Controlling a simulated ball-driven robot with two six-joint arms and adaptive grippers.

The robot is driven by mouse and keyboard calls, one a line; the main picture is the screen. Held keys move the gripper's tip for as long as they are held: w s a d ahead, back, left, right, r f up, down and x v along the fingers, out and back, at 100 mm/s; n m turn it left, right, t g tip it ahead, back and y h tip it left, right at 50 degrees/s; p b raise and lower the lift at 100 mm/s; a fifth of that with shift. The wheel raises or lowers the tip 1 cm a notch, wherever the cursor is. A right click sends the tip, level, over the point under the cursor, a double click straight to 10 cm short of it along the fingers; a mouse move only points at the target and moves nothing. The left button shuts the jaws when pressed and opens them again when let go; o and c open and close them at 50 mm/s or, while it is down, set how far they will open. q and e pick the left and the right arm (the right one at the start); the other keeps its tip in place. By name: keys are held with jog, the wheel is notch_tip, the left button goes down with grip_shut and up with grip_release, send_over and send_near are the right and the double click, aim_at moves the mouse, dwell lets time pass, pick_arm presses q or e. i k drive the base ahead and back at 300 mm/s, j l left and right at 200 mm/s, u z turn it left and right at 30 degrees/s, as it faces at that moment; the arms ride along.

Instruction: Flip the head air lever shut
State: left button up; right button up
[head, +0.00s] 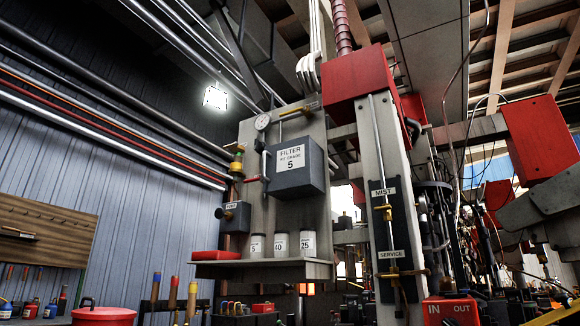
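I cannot tell for sure which lever is the head air lever, as no readable label names it. A small red-tipped lever (253,179) sticks out left of the dark filter box (295,166). A yellow lever (293,112) sits above that box beside a small tag too small to read. A yellow-and-green valve (237,164) is at the panel's left edge. Brass valves sit on the dark strip by the "MIST" label (383,192) and the "SERVICE" label (391,254). Neither of my grippers is in view.
A round gauge (263,122) is on the grey panel. A red IN/OUT box (450,311) and a red tub (104,316) stand low in front.

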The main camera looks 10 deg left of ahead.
aim_at(303, 108)
jog(key=j, duration=0.45)
jog(key=k+j+z, duration=0.1)
jog(key=j, duration=0.35)
jog(key=k+j, duration=0.1)
jog(key=j, duration=0.4)
jog(key=z, duration=0.05)
